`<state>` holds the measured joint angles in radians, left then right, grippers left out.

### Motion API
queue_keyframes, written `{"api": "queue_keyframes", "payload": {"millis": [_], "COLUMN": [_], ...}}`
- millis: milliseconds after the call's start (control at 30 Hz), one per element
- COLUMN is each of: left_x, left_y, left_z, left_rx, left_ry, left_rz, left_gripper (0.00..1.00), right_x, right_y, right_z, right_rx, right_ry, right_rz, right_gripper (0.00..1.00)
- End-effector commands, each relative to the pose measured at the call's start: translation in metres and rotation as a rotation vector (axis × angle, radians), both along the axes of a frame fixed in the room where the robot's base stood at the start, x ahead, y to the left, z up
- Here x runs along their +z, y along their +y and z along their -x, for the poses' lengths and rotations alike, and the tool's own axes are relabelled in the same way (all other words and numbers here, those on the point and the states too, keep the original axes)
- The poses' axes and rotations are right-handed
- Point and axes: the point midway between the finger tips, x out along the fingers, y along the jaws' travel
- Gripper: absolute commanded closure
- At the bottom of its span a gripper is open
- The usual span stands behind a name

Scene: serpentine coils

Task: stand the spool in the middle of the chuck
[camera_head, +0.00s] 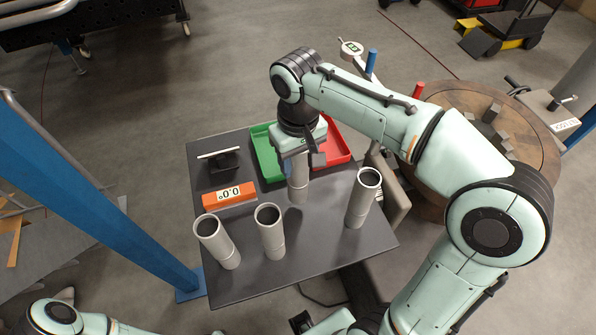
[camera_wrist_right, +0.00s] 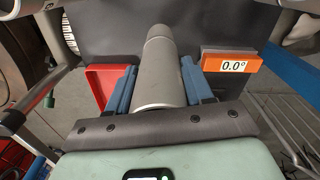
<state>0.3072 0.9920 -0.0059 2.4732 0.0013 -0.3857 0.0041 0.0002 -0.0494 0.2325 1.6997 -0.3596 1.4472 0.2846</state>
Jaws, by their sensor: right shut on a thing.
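My right gripper (camera_head: 301,158) points down over the dark table and is shut on a grey spool (camera_head: 298,186), a hollow tube. In the right wrist view the spool (camera_wrist_right: 158,75) sits between the two blue fingers. It looks upright; I cannot tell whether its foot touches the table. Three similar grey spools stand on the table: one at front left (camera_head: 217,242), one at front middle (camera_head: 270,232) and one at right (camera_head: 363,197). The chuck (camera_head: 450,100) is a round brown disc with grey jaw blocks, at right, partly hidden behind my right arm. My left gripper is out of view.
The dark table (camera_head: 325,245) also holds an orange angle gauge (camera_head: 230,197) reading 0.0°, a green tray (camera_head: 267,155) and a red tray (camera_head: 335,150). A blue post (camera_head: 100,205) rises at left. A red peg (camera_head: 417,90) stands near the chuck's left edge.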

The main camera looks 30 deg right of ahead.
Motion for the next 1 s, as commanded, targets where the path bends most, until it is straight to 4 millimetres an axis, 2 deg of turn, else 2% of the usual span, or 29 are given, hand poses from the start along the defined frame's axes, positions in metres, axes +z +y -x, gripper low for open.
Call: {"api": "queue_keyframes", "payload": {"millis": [200, 300, 733, 767, 800, 833, 1000], "left_x": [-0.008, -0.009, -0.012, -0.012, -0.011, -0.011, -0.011], "left_y": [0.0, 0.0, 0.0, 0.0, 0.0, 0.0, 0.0], "left_z": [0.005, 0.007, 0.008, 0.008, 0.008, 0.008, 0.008], "left_rx": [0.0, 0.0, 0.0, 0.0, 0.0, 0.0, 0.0], "left_ry": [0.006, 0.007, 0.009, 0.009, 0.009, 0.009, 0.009], "left_rz": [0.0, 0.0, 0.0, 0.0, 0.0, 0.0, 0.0], "left_gripper": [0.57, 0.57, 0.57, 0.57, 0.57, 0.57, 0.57], "right_x": [-0.03, -0.039, -0.044, -0.045, -0.045, -0.044, -0.044], "right_y": [0.0, 0.0, 0.0, 0.0, 0.0, 0.0, 0.0], "right_z": [0.0, 0.0, 0.0, 0.0, 0.0, 0.0, 0.0], "right_rx": [0.0, 0.001, 0.001, 0.001, 0.001, 0.001, 0.001], "right_ry": [0.002, 0.0, -0.002, 0.001, 0.001, 0.001, 0.001], "right_rz": [0.001, 0.0, 0.0, 0.0, 0.0, 0.0, 0.0], "right_gripper": [1.0, 1.0, 1.0, 0.46, 0.33, 0.24, 0.24]}}
